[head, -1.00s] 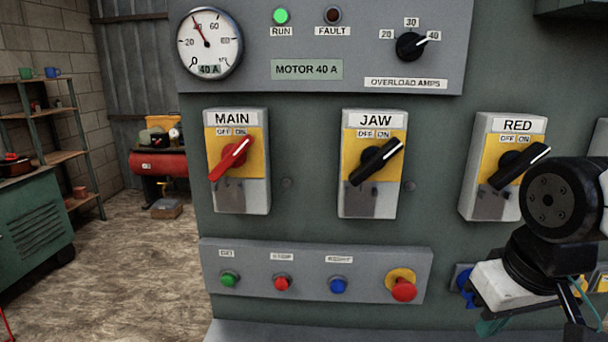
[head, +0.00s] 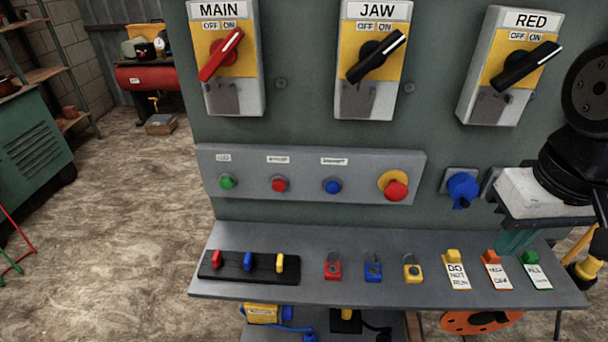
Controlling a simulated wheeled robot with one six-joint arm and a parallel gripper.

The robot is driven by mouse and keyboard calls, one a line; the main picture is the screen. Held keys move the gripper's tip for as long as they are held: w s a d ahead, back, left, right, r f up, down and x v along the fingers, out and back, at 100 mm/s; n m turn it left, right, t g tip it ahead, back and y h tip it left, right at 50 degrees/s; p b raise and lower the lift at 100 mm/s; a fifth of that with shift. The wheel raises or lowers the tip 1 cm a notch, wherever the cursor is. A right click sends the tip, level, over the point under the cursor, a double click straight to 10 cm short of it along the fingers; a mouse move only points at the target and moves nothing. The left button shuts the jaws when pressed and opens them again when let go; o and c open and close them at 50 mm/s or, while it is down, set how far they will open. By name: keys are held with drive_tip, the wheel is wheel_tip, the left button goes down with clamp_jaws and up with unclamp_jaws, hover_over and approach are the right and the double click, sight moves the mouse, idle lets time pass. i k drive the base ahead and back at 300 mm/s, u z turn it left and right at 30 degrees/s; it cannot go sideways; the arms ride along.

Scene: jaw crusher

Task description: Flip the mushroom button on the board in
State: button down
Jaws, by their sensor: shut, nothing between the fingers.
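The mushroom button (head: 396,190) is a red domed head on a yellow round collar. It sits at the right end of the grey button strip (head: 310,160) on the board in the head view, and it sticks out from the strip. My gripper (head: 514,241) is at the right, with a white body and teal fingers pointing down. It is shut and empty, apart from the mushroom button and to its right. Its fingers appear in front of the shelf's back edge.
Green, red and blue push buttons (head: 333,187) share the strip. A blue socket (head: 462,188) lies between the mushroom button and my gripper. Three rotary switches, MAIN, JAW (head: 375,100) and RED, are above. Below, a shelf (head: 420,290) holds padlocks, tags and a black rack.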

sight(396, 191)
drive_tip(key=z, duration=0.95)
drive_tip(key=k, duration=0.55)
drive_tip(key=u, duration=0.8)
